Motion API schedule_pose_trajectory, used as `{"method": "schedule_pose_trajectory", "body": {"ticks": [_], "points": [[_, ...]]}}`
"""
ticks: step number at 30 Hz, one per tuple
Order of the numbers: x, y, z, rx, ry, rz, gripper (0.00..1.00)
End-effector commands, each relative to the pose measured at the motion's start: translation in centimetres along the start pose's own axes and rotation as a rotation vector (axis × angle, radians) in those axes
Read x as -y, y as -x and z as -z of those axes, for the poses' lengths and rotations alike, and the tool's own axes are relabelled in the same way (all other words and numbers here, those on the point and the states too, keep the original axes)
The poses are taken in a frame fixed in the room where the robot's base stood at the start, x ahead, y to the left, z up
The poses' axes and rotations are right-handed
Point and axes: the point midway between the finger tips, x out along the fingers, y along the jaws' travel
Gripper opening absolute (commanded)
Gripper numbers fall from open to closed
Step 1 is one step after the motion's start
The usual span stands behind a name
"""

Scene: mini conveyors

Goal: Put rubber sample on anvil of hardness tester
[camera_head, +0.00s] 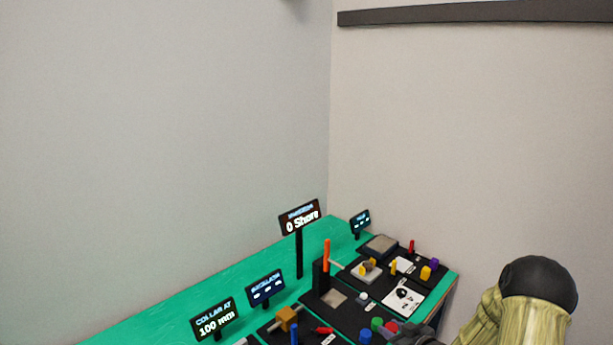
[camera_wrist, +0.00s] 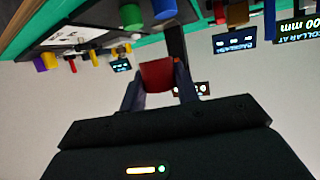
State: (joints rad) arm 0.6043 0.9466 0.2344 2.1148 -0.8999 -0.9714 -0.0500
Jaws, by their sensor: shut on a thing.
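In the wrist view, my gripper (camera_wrist: 158,78) is shut on a red block (camera_wrist: 157,74), which looks like the rubber sample. It holds the block between its two dark fingers. In the head view, the hardness tester (camera_head: 320,277) is a black column with an orange lever, beside a sign (camera_head: 300,217) reading "0 Shore". A grey square plate (camera_head: 333,297), apparently its anvil, lies at its foot and looks bare. My gripper is only partly seen at the bottom edge of the head view, right of the tester, near a red shape (camera_head: 391,327) that may be the block.
A green piece (camera_head: 377,323) and a blue piece (camera_head: 365,335) stand near my gripper. Yellow (camera_head: 426,272) and purple (camera_head: 434,263) pieces stand at the right on black mats. Another sign (camera_head: 215,321) reads "COLLAR AT 100 mm". The green table's (camera_head: 165,315) back-left strip is mostly clear.

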Motion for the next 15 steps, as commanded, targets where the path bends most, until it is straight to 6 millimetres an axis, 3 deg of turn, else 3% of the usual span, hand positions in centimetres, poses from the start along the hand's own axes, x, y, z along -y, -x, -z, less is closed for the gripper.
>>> {"method": "schedule_pose_trajectory", "body": {"ticks": [8,15], "points": [[3.7,-2.0,-0.8,0.004,-0.04,-0.085,0.09],[7.1,-2.8,-3.5,0.007,-0.1,-0.23,0.09]]}}
